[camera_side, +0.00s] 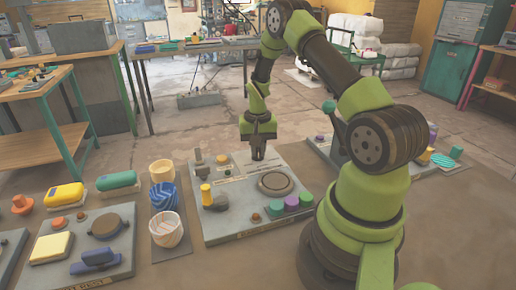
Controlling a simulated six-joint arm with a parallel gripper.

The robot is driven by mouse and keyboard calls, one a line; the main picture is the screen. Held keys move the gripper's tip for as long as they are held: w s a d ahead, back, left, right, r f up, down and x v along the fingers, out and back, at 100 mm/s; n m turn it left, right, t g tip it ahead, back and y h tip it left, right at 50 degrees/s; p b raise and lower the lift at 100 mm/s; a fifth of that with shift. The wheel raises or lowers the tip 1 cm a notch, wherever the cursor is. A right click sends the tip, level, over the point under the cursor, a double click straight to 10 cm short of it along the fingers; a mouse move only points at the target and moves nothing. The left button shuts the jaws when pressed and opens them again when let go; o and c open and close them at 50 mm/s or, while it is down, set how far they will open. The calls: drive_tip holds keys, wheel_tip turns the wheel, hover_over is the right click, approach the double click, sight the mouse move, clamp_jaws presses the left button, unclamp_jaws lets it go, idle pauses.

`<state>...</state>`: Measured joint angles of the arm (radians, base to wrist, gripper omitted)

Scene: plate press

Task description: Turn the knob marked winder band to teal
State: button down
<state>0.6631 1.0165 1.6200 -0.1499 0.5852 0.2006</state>
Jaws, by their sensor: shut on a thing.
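My gripper (258,156) points straight down at the far edge of the grey panel (215,231) in the middle of the view. It is shut on a small knob there, and its fingers hide nearly all of that knob. A label strip lies on the panel near it, but its words are too small to read, so I cannot tell the winder band name. The knob's pointer and any teal mark are not visible.
Another panel (80,255) lies at the front left.

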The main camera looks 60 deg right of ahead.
drive_tip(key=m, duration=0.4)
drive_tip(key=shift+m, duration=0.3)
drive_tip(key=shift+w+m, duration=0.15)
drive_tip(key=shift+m, duration=1.65)
drive_tip(key=c, duration=1.1)
unclamp_jaws()
drive_tip(key=shift+c, duration=0.2)
wheel_tip(320, 180, up, 10)
